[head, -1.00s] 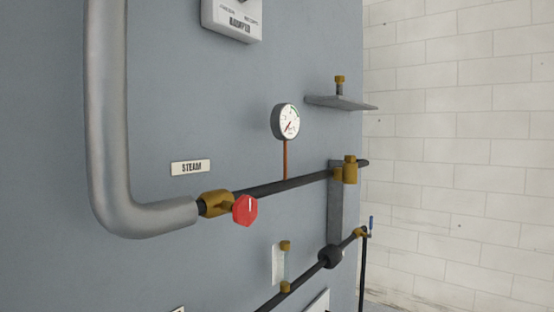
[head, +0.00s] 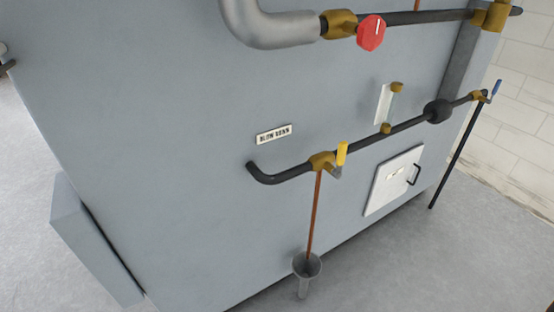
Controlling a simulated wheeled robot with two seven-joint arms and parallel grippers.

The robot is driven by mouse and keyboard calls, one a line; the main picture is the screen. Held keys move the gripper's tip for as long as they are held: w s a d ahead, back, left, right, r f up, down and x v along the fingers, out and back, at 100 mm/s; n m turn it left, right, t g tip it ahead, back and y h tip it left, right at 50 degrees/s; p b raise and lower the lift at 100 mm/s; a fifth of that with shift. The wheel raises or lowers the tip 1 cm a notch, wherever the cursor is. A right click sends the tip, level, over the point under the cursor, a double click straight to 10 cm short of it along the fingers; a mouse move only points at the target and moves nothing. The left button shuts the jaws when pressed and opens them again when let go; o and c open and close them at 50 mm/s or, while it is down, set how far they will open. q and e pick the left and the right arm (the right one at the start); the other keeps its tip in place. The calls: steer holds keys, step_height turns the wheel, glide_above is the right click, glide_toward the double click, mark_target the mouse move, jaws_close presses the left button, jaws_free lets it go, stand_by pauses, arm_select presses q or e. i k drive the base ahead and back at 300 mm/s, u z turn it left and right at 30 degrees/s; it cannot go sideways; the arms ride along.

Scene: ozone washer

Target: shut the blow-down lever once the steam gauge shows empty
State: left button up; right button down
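The blow-down lever (head: 342,154) is yellow and stands roughly upright on a brass valve (head: 321,161). The valve sits on a dark pipe low on the grey panel, to the right of the "BLOW DOWN" label (head: 273,134). A copper pipe (head: 314,215) runs down from the valve into a grey funnel-topped drain (head: 307,268). The steam gauge is out of view now; a second ago its needle pointed to the lower left of the white dial. Neither of my grippers is in view.
A red knob (head: 371,32) is on the steam pipe above. A blue lever (head: 496,88) is on the dark pipe's right end. A white hatch (head: 393,180) with a black handle is right of the valve. A grey block (head: 90,240) stands at the lower left. The floor in front shows clear.

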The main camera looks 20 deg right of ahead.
mark_target(337, 172)
steer(key=u, duration=0.8)
steer(key=k, duration=0.5)
steer(key=z, duration=1.2)
